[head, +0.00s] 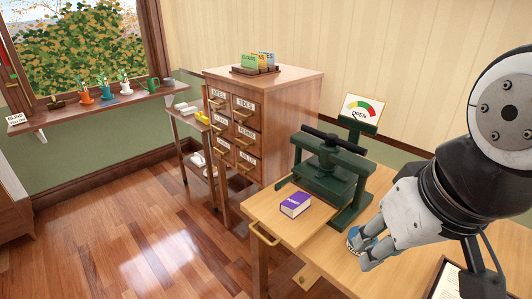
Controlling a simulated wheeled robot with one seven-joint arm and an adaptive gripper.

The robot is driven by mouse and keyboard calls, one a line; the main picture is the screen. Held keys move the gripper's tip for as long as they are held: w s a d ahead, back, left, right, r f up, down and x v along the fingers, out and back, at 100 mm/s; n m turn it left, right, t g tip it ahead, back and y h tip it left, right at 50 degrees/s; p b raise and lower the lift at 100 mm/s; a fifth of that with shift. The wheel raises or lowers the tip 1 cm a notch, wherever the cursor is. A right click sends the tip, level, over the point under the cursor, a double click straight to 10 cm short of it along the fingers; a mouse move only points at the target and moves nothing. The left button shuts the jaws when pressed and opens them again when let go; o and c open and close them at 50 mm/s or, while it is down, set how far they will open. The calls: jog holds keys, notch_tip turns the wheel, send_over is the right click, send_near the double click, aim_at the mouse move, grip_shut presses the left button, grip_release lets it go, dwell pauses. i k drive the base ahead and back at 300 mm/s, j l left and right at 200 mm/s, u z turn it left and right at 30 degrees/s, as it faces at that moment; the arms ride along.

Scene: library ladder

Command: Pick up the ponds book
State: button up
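A small purple book (295,205) lies flat on the wooden table, in front of the green press. Its cover has pale lettering too small to read, so I cannot tell whether it is the ponds book. A few upright books or cards (258,61) stand in a wooden holder on top of the drawer cabinet; their lettering is only partly readable. My gripper (360,246) is over the table, to the right of and nearer than the purple book, apart from it. Something blue and white shows at its fingertips; I cannot tell whether it is held or how far the fingers are apart.
The drawer cabinet (270,120) and a trolley (192,125) stand left of the table (262,212). A framed sheet (450,282) lies near right. The floor at left is clear.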

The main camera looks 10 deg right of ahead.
aim_at(296, 204)
jog(key=i+j, duration=0.15)
jog(key=j, duration=0.25)
jog(key=i+j, duration=0.15)
jog(key=j, duration=0.3)
jog(key=i+j+z, duration=0.1)
jog(key=j, duration=0.3)
